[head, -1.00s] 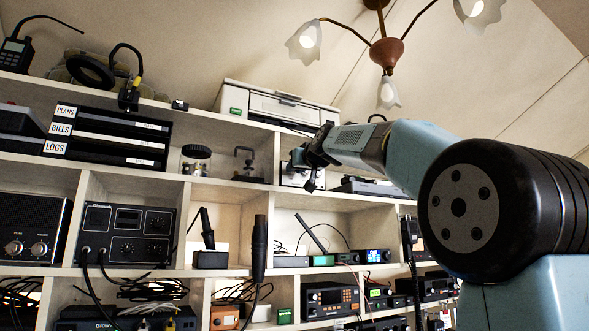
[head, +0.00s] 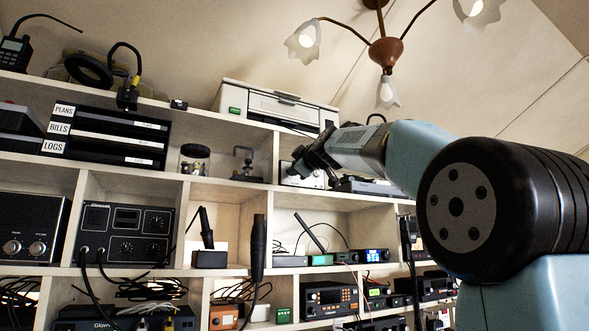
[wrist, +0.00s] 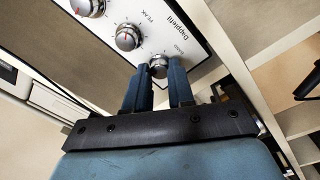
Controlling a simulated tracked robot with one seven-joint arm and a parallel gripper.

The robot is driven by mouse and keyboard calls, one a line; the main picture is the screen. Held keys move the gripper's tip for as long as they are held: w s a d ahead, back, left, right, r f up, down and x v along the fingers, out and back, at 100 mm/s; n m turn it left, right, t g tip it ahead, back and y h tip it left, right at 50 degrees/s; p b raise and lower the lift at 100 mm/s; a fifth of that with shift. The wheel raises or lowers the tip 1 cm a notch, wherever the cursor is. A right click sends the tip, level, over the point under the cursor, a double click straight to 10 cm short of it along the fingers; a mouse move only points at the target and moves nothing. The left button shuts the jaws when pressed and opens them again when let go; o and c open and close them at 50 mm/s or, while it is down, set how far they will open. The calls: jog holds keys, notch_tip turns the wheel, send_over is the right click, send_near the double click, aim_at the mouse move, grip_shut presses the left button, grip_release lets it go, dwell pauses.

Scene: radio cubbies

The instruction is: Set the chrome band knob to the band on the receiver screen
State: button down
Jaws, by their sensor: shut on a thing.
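My gripper (wrist: 160,70) is shut on the chrome knob (wrist: 158,64) nearest the panel's end, one blue finger on each side.
A white printer (head: 275,103) stands on the shelf top above my gripper. Cubby walls and shelf boards surround the box. A glass jar (head: 194,160) stands in the cubby to the left.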

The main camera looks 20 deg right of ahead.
jog(key=n, duration=0.6)
jog(key=n+y, duration=0.1)
jog(key=n, duration=0.2)
jog(key=shift+w+a+f, duration=0.1)
jog(key=shift+f, duration=0.15)
jog(key=shift+n, duration=0.4)
jog(key=c, duration=1)
grip_release()
jog(key=shift+r, duration=0.1)
jog(key=shift+o, duration=0.2)
jog(key=r+v, duration=0.1)
jog(key=v, duration=1.2)
jog(key=shift+s+f, duration=0.3)
jog(key=shift+s, duration=0.15)
